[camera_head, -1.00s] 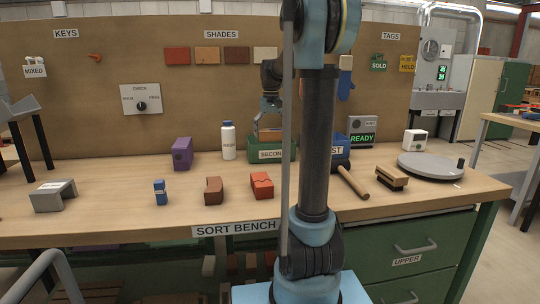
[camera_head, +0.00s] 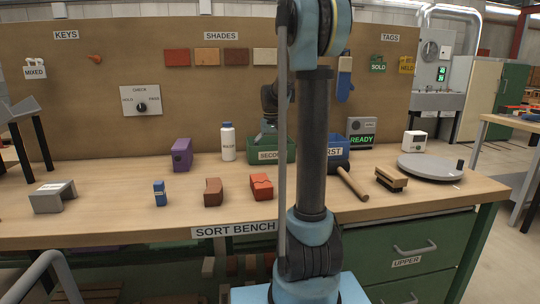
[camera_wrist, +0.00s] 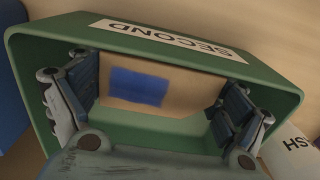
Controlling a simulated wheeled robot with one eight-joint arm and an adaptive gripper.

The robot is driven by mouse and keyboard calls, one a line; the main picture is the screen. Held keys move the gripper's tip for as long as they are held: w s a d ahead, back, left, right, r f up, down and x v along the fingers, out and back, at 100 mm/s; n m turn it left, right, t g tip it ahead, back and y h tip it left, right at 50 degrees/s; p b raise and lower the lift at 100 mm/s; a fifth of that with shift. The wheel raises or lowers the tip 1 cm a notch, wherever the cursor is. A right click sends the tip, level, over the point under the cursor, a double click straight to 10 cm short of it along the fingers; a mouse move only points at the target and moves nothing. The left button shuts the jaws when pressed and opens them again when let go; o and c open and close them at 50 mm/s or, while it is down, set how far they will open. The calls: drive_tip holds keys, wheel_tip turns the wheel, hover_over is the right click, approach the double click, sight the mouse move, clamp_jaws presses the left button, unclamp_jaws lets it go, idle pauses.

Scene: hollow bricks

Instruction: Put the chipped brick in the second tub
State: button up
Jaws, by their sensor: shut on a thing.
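The green second tub (camera_head: 286,150) stands at the back of the bench, partly hidden by my arm. In the wrist view its rim (camera_wrist: 285,90) and "SECOND" label surround my gripper. My gripper (camera_wrist: 157,103) is inside the tub, shut on a tan brick (camera_wrist: 188,92) with a blue patch on its face. No chip on this brick can be made out from here. In the head view the held brick is hidden in the tub.
The blue first tub (camera_head: 338,152) stands right of the second tub. A white bottle (camera_head: 228,142) and purple block (camera_head: 182,154) stand to the left. A brown notched brick (camera_head: 213,192) and orange brick (camera_head: 261,187) lie in front. A mallet (camera_head: 352,184) lies right.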

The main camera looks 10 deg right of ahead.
drive_tip(key=o, duration=1.2)
drive_tip(key=shift+c, duration=0.2)
wheel_tip(320, 180, up, 12)
